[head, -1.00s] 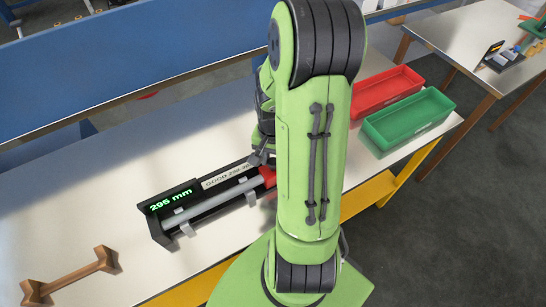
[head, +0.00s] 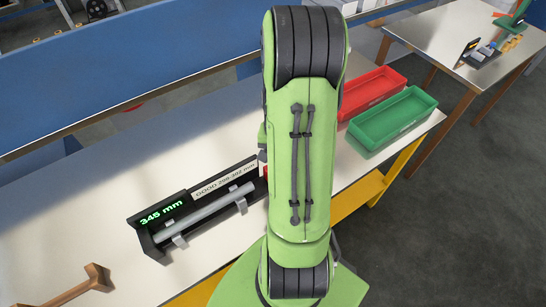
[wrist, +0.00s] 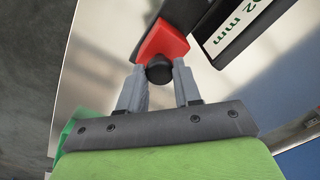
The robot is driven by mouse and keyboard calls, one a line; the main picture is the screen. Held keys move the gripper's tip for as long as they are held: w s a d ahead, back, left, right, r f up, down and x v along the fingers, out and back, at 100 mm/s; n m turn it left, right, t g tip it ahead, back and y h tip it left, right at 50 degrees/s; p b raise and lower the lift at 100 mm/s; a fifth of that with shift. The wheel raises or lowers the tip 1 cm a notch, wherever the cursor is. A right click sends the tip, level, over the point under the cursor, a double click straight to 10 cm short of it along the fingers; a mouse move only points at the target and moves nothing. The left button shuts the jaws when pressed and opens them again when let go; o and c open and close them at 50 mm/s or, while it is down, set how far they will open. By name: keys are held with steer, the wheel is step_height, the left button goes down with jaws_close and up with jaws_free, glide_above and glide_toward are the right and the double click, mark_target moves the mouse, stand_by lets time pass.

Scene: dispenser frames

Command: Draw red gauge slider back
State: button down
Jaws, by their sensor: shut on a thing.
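The gauge (head: 160,233) is a black trough on the table with a green readout of 345 mm and a printed label strip. A grey rod (head: 208,213) lies in its cradles. The red slider (wrist: 166,42) shows in the wrist view with a dark round knob (wrist: 159,69) on its near side. My gripper (wrist: 158,77) is shut on this knob, one grey finger on each side. In the head view my green arm hides the gripper and the gauge's right end; only a sliver of the red slider (head: 263,169) shows.
A red bin (head: 372,92) and a green bin (head: 392,122) stand right of my arm on the white table (head: 60,205). A wooden stand (head: 85,287) lies at the lower left. A blue panel (head: 150,80) runs along the back.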

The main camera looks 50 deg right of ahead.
steer(key=c, duration=1.1)
jaws_free()
steer(key=shift+s+d, duration=0.1)
steer(key=shift+d, duration=0.2)
steer(key=shift+o, duration=0.2)
steer(key=shift+r, duration=0.1)
step_height(320, 180, up, 16)
steer(key=p, duration=0.3)
steer(key=shift+f, duration=0.2)
